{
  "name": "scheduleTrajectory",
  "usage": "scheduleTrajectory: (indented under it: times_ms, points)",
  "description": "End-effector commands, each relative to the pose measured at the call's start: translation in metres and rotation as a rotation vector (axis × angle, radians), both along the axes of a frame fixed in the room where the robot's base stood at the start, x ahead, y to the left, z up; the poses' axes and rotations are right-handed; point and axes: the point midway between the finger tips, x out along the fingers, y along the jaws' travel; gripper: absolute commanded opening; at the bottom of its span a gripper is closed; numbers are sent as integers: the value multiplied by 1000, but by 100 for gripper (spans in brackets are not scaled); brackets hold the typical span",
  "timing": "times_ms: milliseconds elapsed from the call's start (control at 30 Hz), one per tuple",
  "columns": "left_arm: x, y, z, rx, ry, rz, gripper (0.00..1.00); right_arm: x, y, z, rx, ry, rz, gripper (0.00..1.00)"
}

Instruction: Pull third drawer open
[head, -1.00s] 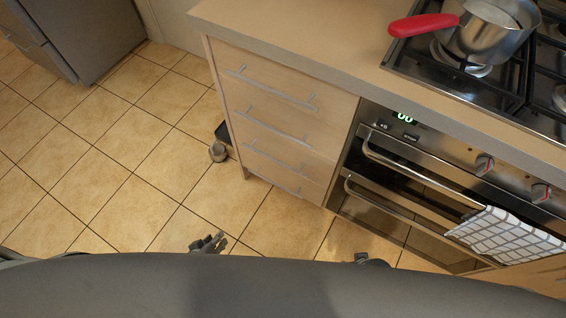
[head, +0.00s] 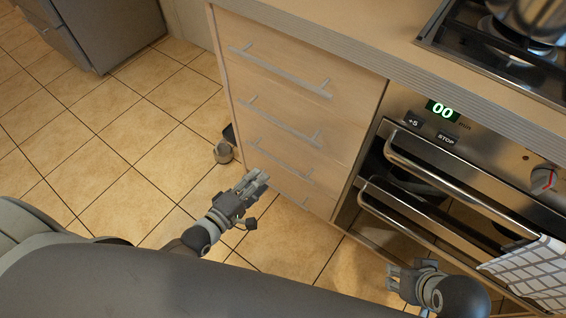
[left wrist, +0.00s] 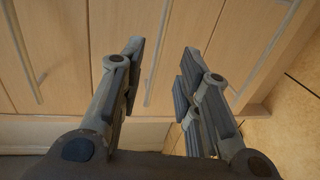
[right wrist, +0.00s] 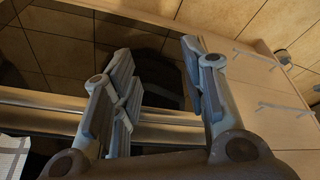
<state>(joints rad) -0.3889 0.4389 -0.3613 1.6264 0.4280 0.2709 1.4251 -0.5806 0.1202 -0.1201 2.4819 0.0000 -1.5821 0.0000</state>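The wooden drawer unit stands in the middle of the head view, with bar handles stacked down its front. The third drawer (head: 272,158), counting from the top, is shut, and its handle (head: 283,161) runs just above my left gripper (head: 260,180). In the left wrist view, my left gripper (left wrist: 163,52) is open and empty. A handle (left wrist: 154,62), which looks like the third drawer's, shows between its fingers, beyond the tips; no contact shows. My right gripper (head: 398,278) is low in front of the oven; in the right wrist view (right wrist: 158,60) it is open and empty.
The oven (head: 440,190) with bar handles and a checked towel (head: 535,270) stands right of the drawers. A pot (head: 535,12) sits on the hob. The tiled floor at left is clear.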

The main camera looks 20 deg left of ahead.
Motion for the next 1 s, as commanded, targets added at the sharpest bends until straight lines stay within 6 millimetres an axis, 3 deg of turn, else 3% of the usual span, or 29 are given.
scheduleTrajectory:
  times_ms: [333,500,700,1000]
  points:
    - [52,-18,-11,1,-5,2,31,0,0,-15,0,0,0,40]
    - [78,-28,-17,3,-2,0,31,9,3,-19,8,-40,3,40]
    - [92,-33,-20,3,-1,0,31,35,10,-12,32,-158,12,40]
    - [98,-35,-21,4,0,0,31,45,13,-8,41,-204,16,40]
